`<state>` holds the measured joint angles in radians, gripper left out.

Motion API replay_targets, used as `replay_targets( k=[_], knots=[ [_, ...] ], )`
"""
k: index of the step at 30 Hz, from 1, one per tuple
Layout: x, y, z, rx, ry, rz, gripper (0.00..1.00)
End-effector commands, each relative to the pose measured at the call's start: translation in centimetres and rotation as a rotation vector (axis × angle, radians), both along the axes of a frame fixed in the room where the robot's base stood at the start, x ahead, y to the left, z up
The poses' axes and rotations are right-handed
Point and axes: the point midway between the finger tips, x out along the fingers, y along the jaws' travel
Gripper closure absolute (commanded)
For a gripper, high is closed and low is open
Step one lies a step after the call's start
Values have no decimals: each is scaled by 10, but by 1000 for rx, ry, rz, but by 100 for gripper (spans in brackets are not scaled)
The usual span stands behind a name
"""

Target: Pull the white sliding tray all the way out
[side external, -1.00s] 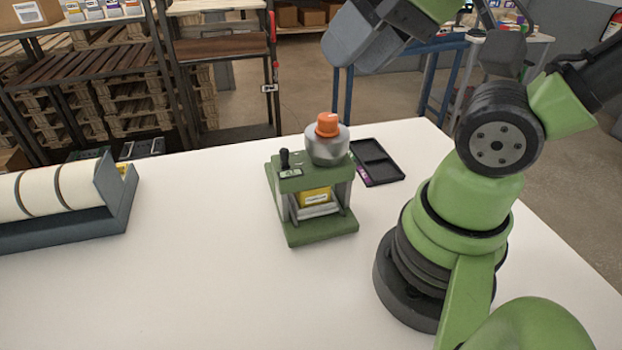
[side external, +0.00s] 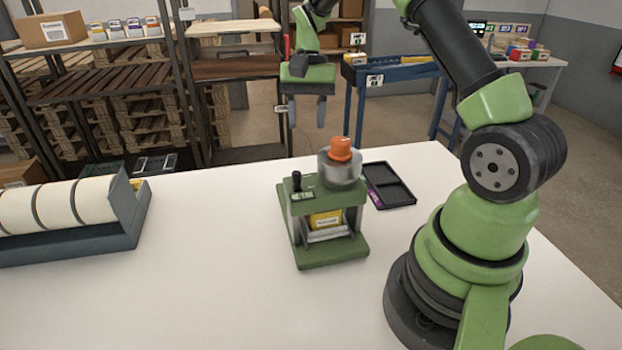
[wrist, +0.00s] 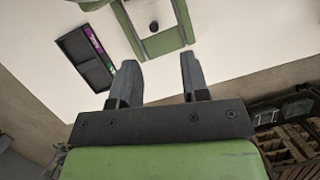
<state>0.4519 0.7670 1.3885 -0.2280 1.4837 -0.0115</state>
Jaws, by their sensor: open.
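The green device (side external: 330,256) stands on the white table. It has a silver bowl with an orange cap on top and a black knob at its left. In its opening, a yellow labelled block (side external: 326,218) sits above a pale, whitish strip (side external: 328,235) that looks like the sliding tray; its extent is hidden inside the frame. My gripper (side external: 307,112) is open and empty, pointing down, above and behind the device, apart from it. In the wrist view, its open fingers (wrist: 161,66) point toward the green device (wrist: 170,42), only part of which shows.
A black two-compartment tray (side external: 390,185) lies right behind the device; it also shows in the wrist view (wrist: 84,58). A dark holder with white rolls (side external: 70,205) stands at the left. The table between the holder and the device is clear. Shelves stand behind.

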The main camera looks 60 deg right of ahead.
Motion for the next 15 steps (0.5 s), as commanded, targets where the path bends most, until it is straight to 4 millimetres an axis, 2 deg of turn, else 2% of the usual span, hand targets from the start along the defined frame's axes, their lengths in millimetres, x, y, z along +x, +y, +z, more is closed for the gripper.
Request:
replay_targets(
  k=[1,6,11,15],
  knots=[
    [0,-6,-13,15,29,-21,58],
    [0,-15,-34,38,76,-53,58],
    [-4,-11,-49,42,84,-55,58],
    [-9,-2,-72,43,85,-55,58]
  ],
)
